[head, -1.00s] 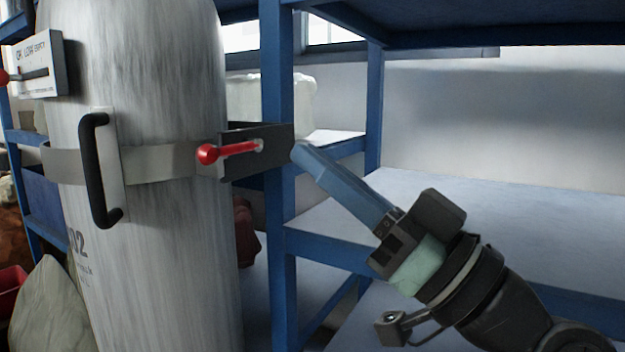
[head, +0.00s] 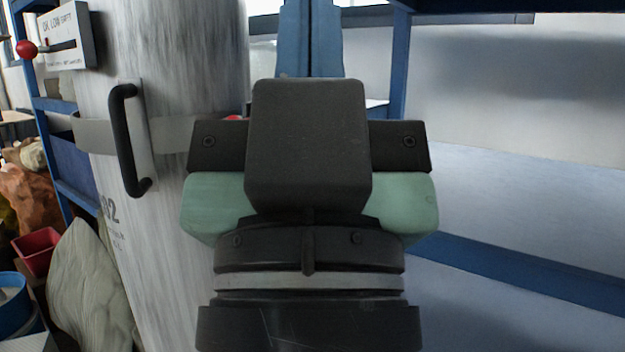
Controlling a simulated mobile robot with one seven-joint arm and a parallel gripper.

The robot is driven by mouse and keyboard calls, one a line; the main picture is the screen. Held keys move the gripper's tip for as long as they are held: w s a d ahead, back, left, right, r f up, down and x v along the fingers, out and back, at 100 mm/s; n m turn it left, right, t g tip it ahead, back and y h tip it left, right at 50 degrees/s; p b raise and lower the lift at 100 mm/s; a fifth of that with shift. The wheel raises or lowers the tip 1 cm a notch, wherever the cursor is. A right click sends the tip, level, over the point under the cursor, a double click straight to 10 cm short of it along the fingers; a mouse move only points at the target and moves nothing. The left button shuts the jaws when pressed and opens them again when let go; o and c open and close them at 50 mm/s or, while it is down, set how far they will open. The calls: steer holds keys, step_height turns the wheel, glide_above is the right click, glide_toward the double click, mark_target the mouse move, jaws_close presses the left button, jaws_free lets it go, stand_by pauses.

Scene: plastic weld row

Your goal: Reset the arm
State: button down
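My gripper (head: 311,12) stands large in the middle of the head view, pointing up and away. Its two blue fingers lie side by side with only a thin dark seam between them. They look shut, and I see nothing held. The fingertips run to the top edge of the picture. The dark gripper body and wrist hide part of the grey tank behind. The tank (head: 175,230) has a metal strap and a black handle (head: 128,140). Only a sliver of the red lever (head: 233,118) on the strap shows beside my gripper.
A blue shelf rack (head: 520,270) with pale boards stands at the right. A switch box (head: 63,35) with a red knob (head: 27,49) is at upper left. A sack (head: 88,285), a red bin (head: 37,250) and a blue tub (head: 12,300) lie at lower left.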

step_height(320, 180, up, 36)
steer(key=p, duration=3.3)
steer(key=shift+r+p, duration=0.15)
steer(key=shift+p, duration=0.2)
steer(key=shift+w, duration=0.1)
